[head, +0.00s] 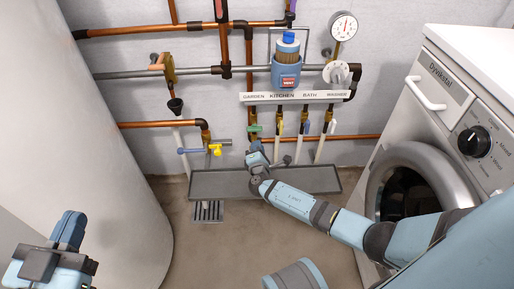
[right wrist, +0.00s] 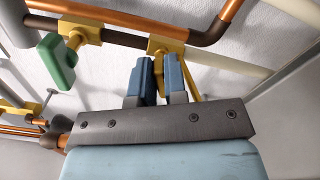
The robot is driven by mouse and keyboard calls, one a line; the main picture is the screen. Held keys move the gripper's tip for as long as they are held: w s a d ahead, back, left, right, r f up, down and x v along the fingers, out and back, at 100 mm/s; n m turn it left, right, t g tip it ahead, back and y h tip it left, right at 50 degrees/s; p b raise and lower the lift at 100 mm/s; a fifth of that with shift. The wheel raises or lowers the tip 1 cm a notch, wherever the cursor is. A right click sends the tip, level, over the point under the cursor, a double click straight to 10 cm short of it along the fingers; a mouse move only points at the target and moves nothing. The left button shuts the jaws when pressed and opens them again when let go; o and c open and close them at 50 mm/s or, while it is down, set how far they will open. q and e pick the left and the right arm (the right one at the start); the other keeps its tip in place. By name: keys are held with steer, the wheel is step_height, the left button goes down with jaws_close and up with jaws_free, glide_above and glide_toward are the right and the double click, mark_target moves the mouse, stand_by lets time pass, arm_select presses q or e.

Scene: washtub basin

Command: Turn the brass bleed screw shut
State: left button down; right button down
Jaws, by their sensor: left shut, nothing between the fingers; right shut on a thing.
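My right gripper (head: 255,150) reaches the pipework just below the green valve handle (head: 255,128). In the right wrist view, its two blue fingers (right wrist: 160,82) are close together, below a brass valve body (right wrist: 165,45). They are shut on a small brass-coloured part, mostly hidden between them; I cannot tell for certain that it is the bleed screw. A yellow strip (right wrist: 191,86) runs beside the right finger. The green handle also shows to the left of the fingers in the wrist view (right wrist: 56,65). My left gripper (head: 68,230) is shut and empty at the lower left.
A label board (head: 292,97) reads GARDEN, KITCHEN, BATH, WASHER above several valves. A grey trough (head: 215,185) and floor grate (head: 207,212) lie below. A washing machine (head: 450,110) stands right, a large white cylinder (head: 75,130) left.

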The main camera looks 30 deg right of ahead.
steer(key=m, duration=0.4)
steer(key=shift+d+f, duration=0.1)
steer(key=shift+m, duration=0.5)
steer(key=shift+w, duration=0.1)
steer(key=c, duration=1.2)
jaws_free()
steer(key=shift+f, duration=0.1)
steer(key=shift+o, duration=0.2)
